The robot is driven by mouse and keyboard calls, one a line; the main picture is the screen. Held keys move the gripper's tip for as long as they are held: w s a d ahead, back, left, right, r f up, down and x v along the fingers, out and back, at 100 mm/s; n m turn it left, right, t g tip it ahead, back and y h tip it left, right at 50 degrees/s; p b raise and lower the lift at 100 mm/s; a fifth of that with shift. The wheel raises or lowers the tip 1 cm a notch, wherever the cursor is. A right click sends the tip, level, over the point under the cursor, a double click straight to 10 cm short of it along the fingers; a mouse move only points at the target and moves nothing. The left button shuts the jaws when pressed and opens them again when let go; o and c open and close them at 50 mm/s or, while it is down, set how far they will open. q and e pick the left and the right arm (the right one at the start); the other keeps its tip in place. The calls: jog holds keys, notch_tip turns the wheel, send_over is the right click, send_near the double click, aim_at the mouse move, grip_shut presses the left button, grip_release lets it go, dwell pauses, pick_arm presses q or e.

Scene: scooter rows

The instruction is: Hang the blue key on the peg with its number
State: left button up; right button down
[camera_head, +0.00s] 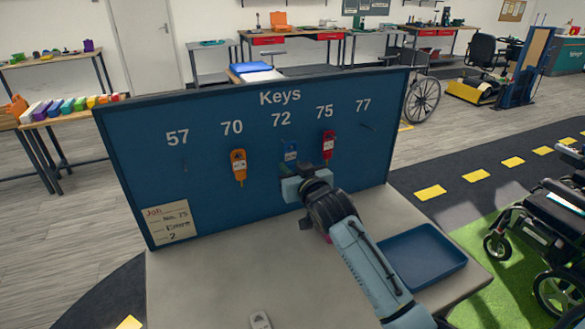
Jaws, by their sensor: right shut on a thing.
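A dark blue board headed Keys (190,205) stands on the table, with the numbers 57, 70, 72, 75 and 77. The blue key (290,151) is upright at the board just below 72. Its lower part is hidden by my right gripper (291,172), which is shut on it from below. The number on the key is too small to read, and I cannot tell whether its hole is around the peg. The pegs below 57 and 77 (367,127) are bare. My left gripper is not in view.
An orange key (238,166) hangs below 70 and a red key (328,146) below 75, close right of my gripper. A job card (168,222) is at the board's lower left. An empty blue tray (424,258) and a grey tag (260,320) lie on the table.

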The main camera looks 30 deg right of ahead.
dwell(0.3)
jog(key=c, duration=1.1)
grip_release()
jog(key=s, duration=0.4)
jog(key=s+r, duration=0.1)
jog(key=s, duration=0.8)
jog(key=shift+s+a+r, duration=0.15)
jog(key=shift+a+r, duration=0.05)
jog(key=shift+a, duration=0.2)
